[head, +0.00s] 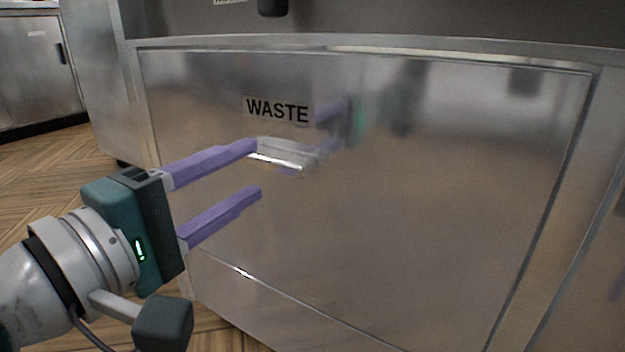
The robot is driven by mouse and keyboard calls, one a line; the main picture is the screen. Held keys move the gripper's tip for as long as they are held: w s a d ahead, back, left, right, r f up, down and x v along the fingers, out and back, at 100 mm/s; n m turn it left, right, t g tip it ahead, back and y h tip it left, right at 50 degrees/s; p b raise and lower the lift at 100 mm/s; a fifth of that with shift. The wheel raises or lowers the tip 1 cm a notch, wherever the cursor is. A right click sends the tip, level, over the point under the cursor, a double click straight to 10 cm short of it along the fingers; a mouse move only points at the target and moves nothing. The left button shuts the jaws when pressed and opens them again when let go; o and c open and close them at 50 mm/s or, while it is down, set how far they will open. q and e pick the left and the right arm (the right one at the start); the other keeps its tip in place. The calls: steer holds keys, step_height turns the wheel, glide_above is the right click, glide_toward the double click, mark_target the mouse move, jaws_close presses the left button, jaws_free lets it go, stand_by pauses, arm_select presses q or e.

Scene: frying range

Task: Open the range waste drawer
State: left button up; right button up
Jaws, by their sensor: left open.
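The waste drawer (400,210) is a large brushed-steel front panel set in a steel frame, and it appears shut. A label reading WASTE (277,110) is on its upper left part. A metal handle (285,152) sits just below the label. My left gripper (258,168) comes in from the left with its two purple fingers apart, one above the other. The fingertips are at the left end of the handle, with the upper tip near its top edge and the lower tip below it. Nothing is between the fingers that I can see; contact with the handle is unclear. My right gripper is not seen.
A dark knob or handle (273,7) and part of another label show above the drawer. A steel cabinet (38,70) stands at the far left. The wood-patterned floor (50,170) is clear between it and the range.

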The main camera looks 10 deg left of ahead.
mark_target(261, 164)
arm_select(q)
steer(key=shift+b+x, duration=0.6)
steer(key=shift+x, duration=1.05)
jaws_close()
